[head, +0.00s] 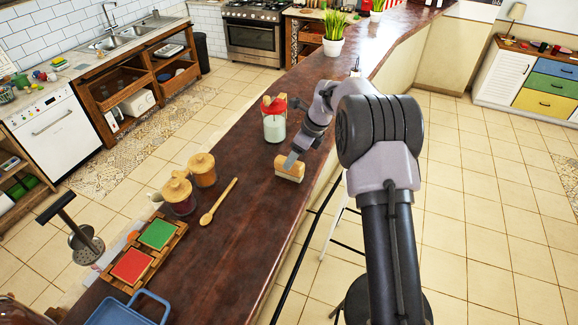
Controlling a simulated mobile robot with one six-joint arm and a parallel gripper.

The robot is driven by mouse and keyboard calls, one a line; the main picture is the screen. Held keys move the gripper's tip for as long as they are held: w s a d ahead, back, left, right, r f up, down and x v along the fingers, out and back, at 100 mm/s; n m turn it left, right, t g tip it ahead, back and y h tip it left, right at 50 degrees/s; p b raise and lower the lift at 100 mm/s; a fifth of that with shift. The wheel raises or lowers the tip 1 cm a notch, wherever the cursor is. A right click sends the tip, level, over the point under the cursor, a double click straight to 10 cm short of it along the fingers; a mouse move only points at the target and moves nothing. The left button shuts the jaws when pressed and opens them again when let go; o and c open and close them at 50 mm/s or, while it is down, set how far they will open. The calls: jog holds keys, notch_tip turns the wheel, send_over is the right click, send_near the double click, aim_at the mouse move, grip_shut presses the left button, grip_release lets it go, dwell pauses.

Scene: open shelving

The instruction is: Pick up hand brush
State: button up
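The hand brush (289,173) appears to be the small block with a wooden top and pale lower part on the dark wooden counter, near its right edge. My arm reaches in from the right over the counter. My gripper (291,160) points down at the top of the brush and overlaps it in this view. Only a narrow grey finger shows, seen from the side. I cannot tell whether it touches the brush or whether the fingers are open or shut. The brush looks to be resting on the counter.
A wooden spoon (218,202), lidded jars (203,170) and a wooden tray with green and red squares (146,252) lie to the left. The counter (235,258) in front is clear.

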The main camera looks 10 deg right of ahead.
jog(key=x, duration=0.2)
jog(key=p+x, duration=0.1)
jog(key=x, duration=0.2)
jog(key=shift+w+d+f, duration=0.1)
jog(key=shift+w+f, duration=0.1)
jog(key=shift+f, duration=0.15)
jog(key=shift+s+r, duration=0.1)
jog(key=shift+s, duration=0.05)
jog(key=shift+c, duration=0.6)
grip_shut()
